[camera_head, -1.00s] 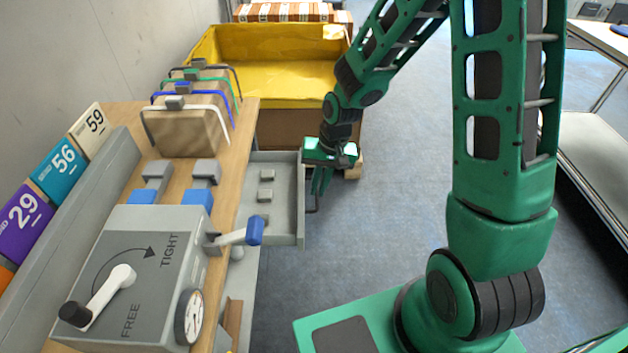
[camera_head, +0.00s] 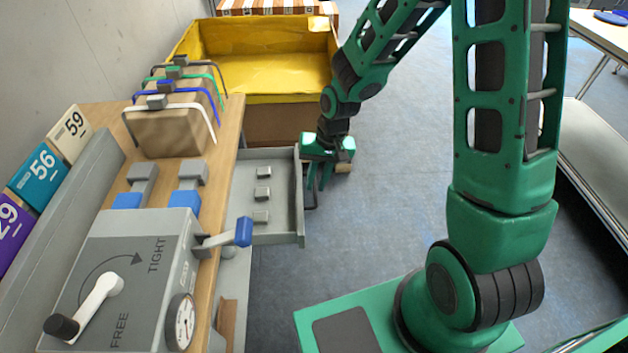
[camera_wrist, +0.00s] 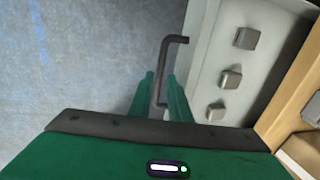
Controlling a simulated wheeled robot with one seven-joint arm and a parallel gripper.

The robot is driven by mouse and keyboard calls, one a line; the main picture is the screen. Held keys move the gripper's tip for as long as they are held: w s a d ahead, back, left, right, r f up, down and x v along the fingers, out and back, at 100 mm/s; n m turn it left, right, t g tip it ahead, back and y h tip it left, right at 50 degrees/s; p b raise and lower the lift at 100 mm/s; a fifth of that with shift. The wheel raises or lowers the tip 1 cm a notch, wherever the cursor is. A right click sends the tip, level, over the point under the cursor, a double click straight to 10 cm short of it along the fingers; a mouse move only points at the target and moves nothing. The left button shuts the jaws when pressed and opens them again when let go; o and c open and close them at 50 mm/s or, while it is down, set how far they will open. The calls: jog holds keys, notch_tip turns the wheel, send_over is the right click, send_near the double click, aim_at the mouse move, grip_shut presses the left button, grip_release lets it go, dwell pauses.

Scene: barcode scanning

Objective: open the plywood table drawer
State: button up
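The plywood-topped table (camera_head: 228,130) stands at left. Its grey drawer (camera_head: 277,231) is pulled well out from under the top on the right side, and its inside shows. The drawer also shows in the wrist view (camera_wrist: 207,68). A dark bent bar handle (camera_wrist: 163,68) is on the drawer front. My gripper (camera_wrist: 161,85) is at this handle, with one green finger on each side of the bar and little gap between them. In the head view my gripper (camera_head: 318,185) points down just outside the drawer front; its fingertips are partly hidden there.
Several small grey blocks (camera_head: 262,194) lie in the drawer. A yellow-lined box (camera_head: 265,75) stands behind the drawer. A grey device with a crank (camera_head: 120,275) and a strapped cardboard box (camera_head: 170,130) are on the table. Blue floor (camera_head: 380,210) right of the drawer is clear.

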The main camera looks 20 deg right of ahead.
jog(key=shift+r, duration=0.1)
notch_tip(320, 180, up, 10)
jog(key=d, duration=0.2)
jog(key=shift+s+r, duration=0.15)
jog(key=shift+r, duration=0.05)
dwell(0.5)
jog(key=s+d+r+m+h, duration=0.1)
jog(key=s+d+r, duration=0.3)
jog(key=s+d, duration=0.45)
jog(key=s+d+r+m+h, duration=0.1)
jog(key=s+d+r+h, duration=0.1)
jog(key=s+d+r, duration=0.45)
jog(key=s+d+m+y, duration=0.1)
jog(key=s+d, duration=0.4)
jog(key=s, duration=0.4)
jog(key=shift+s+f+m+g, duration=0.15)
jog(key=shift+s+m+g, duration=0.1)
jog(key=shift+m+g, duration=0.05)
jog(key=shift+s+d, duration=0.1)
